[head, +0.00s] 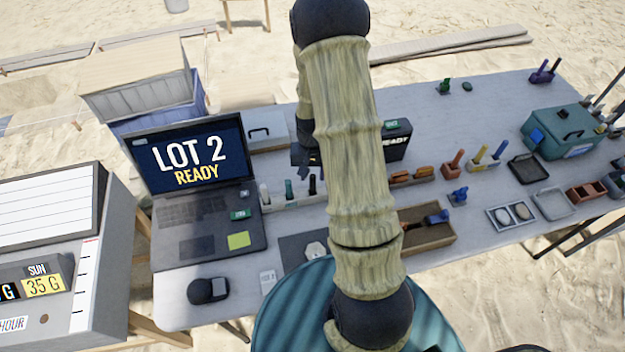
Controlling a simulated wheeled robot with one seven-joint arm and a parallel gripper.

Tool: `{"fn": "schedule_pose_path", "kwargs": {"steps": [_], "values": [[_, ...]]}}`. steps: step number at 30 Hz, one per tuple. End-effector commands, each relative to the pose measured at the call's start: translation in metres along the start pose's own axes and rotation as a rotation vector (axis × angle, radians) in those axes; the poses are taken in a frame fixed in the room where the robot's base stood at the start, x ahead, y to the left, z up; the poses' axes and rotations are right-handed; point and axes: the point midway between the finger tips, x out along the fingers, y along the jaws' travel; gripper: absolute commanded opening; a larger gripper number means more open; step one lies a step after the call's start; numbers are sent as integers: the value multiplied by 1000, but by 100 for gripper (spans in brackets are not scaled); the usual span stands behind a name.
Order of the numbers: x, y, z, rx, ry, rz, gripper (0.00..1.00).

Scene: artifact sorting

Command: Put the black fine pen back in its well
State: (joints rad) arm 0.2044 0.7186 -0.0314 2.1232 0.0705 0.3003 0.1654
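A pale pen rack (283,205) stands on the table to the right of the laptop. A whitish upright item (264,194), a green one (289,189) and a thin black one (312,184) show at it. The black one looks like the black fine pen; I cannot tell whether it sits in a well or is just above one. My gripper (304,158) is dark and partly hidden behind my arm, close above the black item. Its fingers are too small and covered to show whether they are open or shut.
A laptop (200,215) reading "LOT 2 READY" stands at left. A dark mat (295,252) with a pale piece (316,249) lies in front of the rack. A brown tray (430,238), a teal box (560,135) and several small tools stand at right. My arm hides the table's middle.

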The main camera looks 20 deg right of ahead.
Motion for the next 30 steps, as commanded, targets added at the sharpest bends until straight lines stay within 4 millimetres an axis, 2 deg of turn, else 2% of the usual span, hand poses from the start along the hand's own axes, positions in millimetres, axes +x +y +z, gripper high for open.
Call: {"fn": "schedule_pose_path", "kwargs": {"steps": [6, 13, 30], "values": [[-38, 0, -1, 0, 4, -1, 38], [-68, 0, -1, 0, 3, 0, 38], [-73, 0, 0, 0, 0, 0, 38]]}}
